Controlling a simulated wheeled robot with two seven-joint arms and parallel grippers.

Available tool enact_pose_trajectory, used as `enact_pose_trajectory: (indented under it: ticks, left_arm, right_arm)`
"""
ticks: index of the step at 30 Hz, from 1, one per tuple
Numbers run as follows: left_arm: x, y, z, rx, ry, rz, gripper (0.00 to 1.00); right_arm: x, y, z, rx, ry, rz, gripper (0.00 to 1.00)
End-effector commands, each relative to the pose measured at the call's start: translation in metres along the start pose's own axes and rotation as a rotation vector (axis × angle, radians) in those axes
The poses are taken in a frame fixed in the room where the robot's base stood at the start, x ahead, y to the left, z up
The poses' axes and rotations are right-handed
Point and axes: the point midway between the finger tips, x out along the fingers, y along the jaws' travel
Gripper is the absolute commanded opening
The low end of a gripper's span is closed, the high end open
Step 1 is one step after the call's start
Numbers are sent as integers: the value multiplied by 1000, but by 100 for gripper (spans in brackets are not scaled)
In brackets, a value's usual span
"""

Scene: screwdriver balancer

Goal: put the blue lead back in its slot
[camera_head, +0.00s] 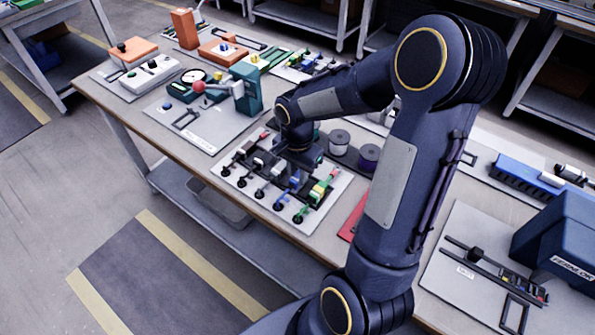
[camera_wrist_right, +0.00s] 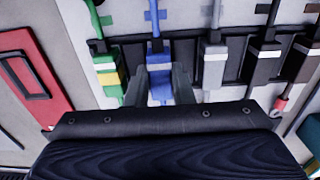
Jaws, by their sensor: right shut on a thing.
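The blue lead (camera_wrist_right: 159,68) is in the middle of the right wrist view, its plug between the two fingers of my right gripper (camera_wrist_right: 158,86), which is shut on it. The plug lines up with the dark slotted rail (camera_wrist_right: 184,54); I cannot tell whether it is fully seated. A green lead with a yellow band (camera_wrist_right: 108,72) is left of it, and a grey lead (camera_wrist_right: 214,62) is right of it. In the head view my right gripper (camera_head: 300,157) is over the lead board (camera_head: 305,222), and the blue lead (camera_head: 295,179) shows below it. My left gripper is not in view.
Black leads (camera_wrist_right: 262,65) stand farther right on the rail, and a red case (camera_wrist_right: 32,72) lies at the left of the wrist view. Spools (camera_head: 339,142) stand behind the board. A red ball fixture (camera_head: 198,87) stands farther left on the table.

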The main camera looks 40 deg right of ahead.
Motion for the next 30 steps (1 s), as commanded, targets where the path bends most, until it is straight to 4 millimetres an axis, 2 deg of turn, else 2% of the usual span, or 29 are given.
enact_pose_trajectory:
  ticks: [15,28,29,30]
  left_arm:
    - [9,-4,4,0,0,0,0]
    - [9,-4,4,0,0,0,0]
    - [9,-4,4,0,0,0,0]
    - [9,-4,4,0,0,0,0]
  right_arm:
    - [11,0,0,0,0,0,1]
    - [11,0,0,0,0,0,1]
    - [11,0,0,0,0,0,25]
    - [11,0,0,0,0,0,30]
